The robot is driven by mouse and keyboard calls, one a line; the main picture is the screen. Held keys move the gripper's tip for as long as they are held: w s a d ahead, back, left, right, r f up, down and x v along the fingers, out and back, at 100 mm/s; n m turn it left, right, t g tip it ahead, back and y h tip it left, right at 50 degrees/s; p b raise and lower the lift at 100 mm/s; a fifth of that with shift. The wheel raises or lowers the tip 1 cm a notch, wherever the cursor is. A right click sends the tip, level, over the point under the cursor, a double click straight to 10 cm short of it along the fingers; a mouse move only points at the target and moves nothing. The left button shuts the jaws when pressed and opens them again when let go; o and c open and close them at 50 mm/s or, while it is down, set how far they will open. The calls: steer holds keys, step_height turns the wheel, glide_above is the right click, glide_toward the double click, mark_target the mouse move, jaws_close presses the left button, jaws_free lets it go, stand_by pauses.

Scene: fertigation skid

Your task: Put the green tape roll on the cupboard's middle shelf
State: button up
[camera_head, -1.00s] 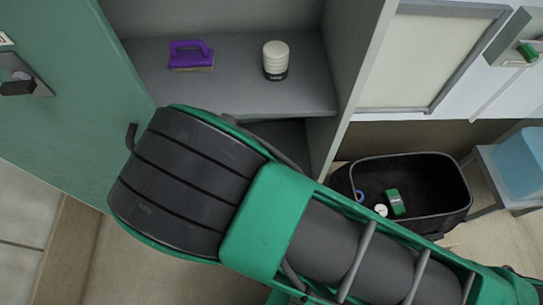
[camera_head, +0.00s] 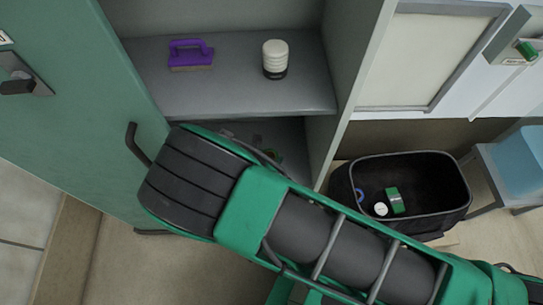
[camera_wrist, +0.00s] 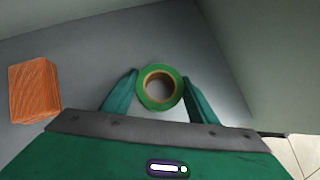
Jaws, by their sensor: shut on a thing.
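In the wrist view, my gripper (camera_wrist: 160,82) is shut on the green tape roll (camera_wrist: 160,68), with a teal finger on each side. The roll's brown core and open hole face the camera. Below it is a grey shelf surface (camera_wrist: 85,60); I cannot tell whether the roll touches it. In the head view, the open cupboard shows a grey shelf (camera_head: 230,90) and a darker compartment (camera_head: 290,135) beneath it. My arm crosses in front of that lower compartment. A bit of green shows in there (camera_head: 276,155), partly hidden, too small to identify.
An orange block (camera_wrist: 34,90) lies left of the roll; a cupboard wall stands to the right. A purple brush (camera_head: 190,55) and a white-capped jar (camera_head: 275,60) stand on the upper visible shelf. The green door (camera_head: 70,110) is open. A black bin (camera_head: 440,205) holds small items.

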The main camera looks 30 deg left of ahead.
steer(key=o, duration=1)
steer(key=shift+f, duration=0.1)
steer(key=shift+o, duration=0.2)
steer(key=v, duration=1.2)
